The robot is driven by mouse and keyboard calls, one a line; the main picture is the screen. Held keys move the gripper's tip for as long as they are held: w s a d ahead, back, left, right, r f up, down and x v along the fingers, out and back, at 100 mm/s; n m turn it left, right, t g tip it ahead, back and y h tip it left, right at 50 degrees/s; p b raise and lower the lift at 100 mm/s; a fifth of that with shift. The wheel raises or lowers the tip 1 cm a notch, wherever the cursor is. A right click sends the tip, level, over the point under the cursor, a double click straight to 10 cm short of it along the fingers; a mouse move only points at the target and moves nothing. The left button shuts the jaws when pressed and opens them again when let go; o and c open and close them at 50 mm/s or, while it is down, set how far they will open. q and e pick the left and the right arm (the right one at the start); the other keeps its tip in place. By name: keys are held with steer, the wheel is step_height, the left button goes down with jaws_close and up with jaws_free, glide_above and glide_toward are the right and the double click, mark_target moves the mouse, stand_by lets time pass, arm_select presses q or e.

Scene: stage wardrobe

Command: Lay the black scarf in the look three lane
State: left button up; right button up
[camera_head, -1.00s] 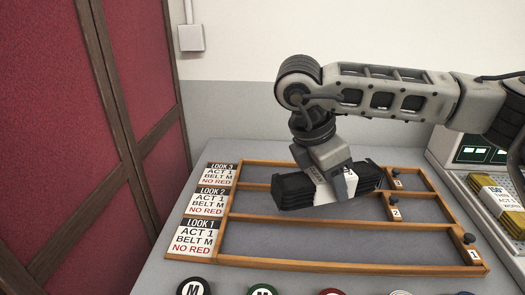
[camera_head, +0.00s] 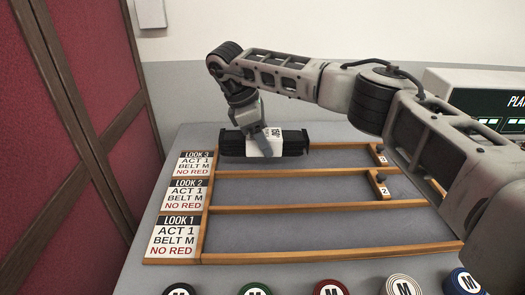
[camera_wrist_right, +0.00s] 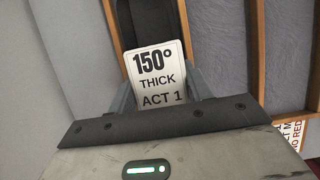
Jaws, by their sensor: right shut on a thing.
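The black scarf (camera_head: 292,143) is a folded dark bundle with a white label band. It lies lengthwise at the left end of the look three lane (camera_head: 340,159), beside the LOOK 3 card (camera_head: 195,164). My right gripper (camera_head: 262,146) is shut on its middle from above. In the right wrist view the label reads 150°, THICK, ACT 1, and the scarf (camera_wrist_right: 144,25) shows between two wooden rails. I cannot tell whether it touches the lane floor. My left gripper is not in view.
The look two lane (camera_head: 290,188) and look one lane (camera_head: 320,230) are empty. Numbered pegs stand at the lanes' right ends. A light panel unit (camera_head: 480,100) stands at back right. My right arm crosses over the right side.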

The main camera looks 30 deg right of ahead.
steer(key=shift+w+f, duration=0.45)
steer(key=shift+f, duration=0.3)
step_height(320, 180, down, 3)
steer(key=shift+r, duration=0.2)
steer(key=o, duration=0.8)
steer(key=shift+r, duration=0.1)
steer(key=v, duration=1.2)
